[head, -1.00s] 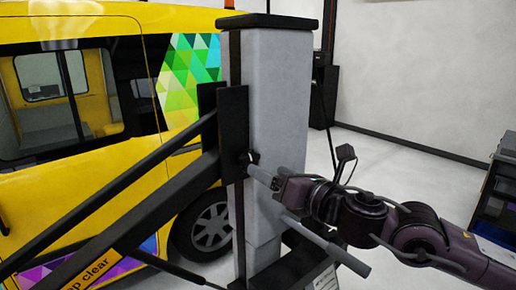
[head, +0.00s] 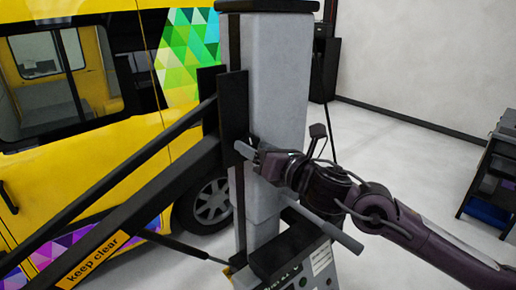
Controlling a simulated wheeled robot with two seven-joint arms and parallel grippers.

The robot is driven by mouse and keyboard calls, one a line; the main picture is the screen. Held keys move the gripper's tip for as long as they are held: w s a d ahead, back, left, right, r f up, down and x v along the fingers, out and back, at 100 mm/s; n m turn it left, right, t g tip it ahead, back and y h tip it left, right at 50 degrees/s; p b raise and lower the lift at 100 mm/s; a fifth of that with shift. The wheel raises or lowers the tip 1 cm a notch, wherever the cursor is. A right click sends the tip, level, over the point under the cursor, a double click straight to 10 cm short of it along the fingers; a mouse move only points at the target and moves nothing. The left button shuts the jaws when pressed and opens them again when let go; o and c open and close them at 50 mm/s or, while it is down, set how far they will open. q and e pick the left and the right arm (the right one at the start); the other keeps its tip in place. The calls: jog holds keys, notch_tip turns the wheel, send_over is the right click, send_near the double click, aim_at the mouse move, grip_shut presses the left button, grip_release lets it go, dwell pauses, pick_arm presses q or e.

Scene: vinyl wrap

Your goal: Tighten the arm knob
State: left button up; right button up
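A grey lift column (head: 280,90) stands in the middle of the head view. A black carriage plate (head: 233,105) is on its left side, and a black lift arm (head: 150,205) with a "keep clear" label runs from it to the lower left. My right gripper (head: 246,152) comes in from the right, its fingertips at the lower edge of the carriage plate, beside or touching it. The arm knob cannot be made out apart from the fingers, which seem to cover that spot. The finger gap is too small to judge. My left gripper is out of view.
A yellow van (head: 90,110) with a coloured triangle pattern stands close behind the lift arm. A grey bar (head: 330,230) sticks out below my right arm, over a box with a label (head: 300,265). A dark shelf cart (head: 490,175) stands at the right edge. Floor between is clear.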

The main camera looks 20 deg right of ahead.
jog(key=c, duration=0.8)
